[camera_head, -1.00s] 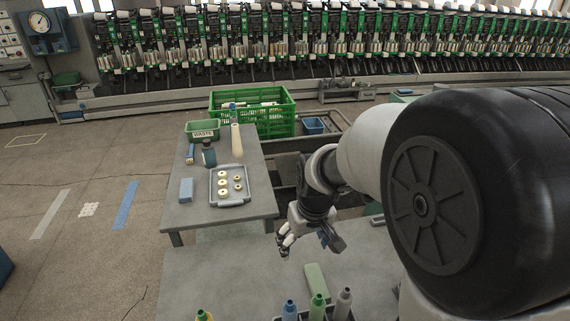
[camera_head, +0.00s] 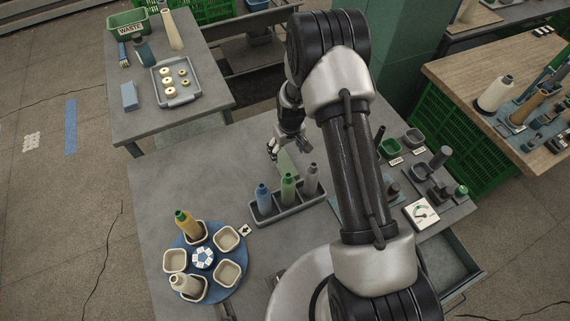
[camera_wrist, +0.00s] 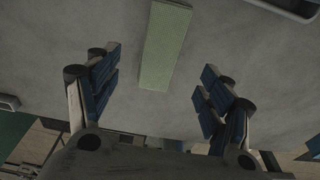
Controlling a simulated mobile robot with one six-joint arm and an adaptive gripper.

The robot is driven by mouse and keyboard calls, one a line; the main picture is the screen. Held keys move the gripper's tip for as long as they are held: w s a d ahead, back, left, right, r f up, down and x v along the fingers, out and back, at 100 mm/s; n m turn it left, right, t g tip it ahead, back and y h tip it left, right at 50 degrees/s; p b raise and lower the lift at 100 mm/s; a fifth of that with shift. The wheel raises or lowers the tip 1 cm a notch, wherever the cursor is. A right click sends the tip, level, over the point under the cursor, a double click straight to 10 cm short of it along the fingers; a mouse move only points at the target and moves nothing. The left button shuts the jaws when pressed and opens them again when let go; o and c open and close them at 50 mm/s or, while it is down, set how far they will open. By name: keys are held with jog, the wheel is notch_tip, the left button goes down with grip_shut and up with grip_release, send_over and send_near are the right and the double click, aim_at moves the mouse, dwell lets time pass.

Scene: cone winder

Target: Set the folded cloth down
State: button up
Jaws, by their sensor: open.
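The folded cloth (camera_head: 288,163) is a flat light-green strip. It lies on the grey table behind the bottle rack, partly hidden by the rack and bottles in the head view. In the wrist view the cloth (camera_wrist: 166,45) lies flat on the grey surface, beyond and between my fingers.
A rack (camera_head: 288,211) with several bottles stands close in front of the cloth. A blue turntable (camera_head: 215,296) with cups is at front left. Small bins and a gauge (camera_head: 421,213) are at right. The table's left middle is clear.

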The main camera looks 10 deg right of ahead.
aim_at(285, 162)
jog(key=f, duration=0.3)
jog(key=w+f+b, duration=0.1)
jog(key=f, duration=0.5)
jog(key=shift+w+a+f+b, duration=0.2)
jog(key=shift+w+f+b, duration=0.05)
jog(key=shift+f+b, duration=0.1)
jog(key=shift+c, duration=0.4)
jog(key=c, duration=1.2)
jog(key=shift+o, duration=0.2)
jog(key=shift+r, duration=0.1)
